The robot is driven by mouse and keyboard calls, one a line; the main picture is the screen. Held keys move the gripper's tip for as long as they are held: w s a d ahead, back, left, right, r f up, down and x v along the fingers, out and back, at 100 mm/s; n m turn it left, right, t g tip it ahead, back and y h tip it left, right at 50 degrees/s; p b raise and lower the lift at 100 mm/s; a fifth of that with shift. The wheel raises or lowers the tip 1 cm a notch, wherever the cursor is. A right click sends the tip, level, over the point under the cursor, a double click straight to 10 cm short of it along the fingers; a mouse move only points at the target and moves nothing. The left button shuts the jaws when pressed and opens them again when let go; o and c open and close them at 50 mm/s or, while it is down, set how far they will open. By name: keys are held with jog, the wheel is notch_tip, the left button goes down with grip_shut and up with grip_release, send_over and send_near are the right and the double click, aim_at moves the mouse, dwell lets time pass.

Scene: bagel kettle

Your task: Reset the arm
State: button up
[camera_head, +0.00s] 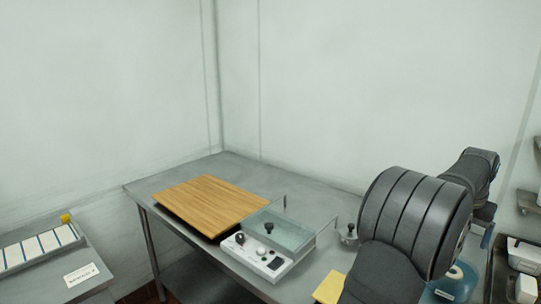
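My arm (415,225) fills the right foreground as dark grey, ribbed links. It bends over toward the right edge, where a further dark link (474,172) shows. My gripper's fingers cannot be made out in this view, so I see neither their opening nor anything held.
A steel table (160,182) stands in the corner with a wooden board (212,203) and a kettle unit (262,260) with a glass-like basin. A yellow item (329,288) and a blue round object (455,282) are near my arm. A tray bench (40,248) is left, shelves right.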

jog(key=x, duration=1.5)
jog(key=shift+f, duration=0.2)
jog(key=shift+r, duration=0.65)
jog(key=shift+f, duration=0.1)
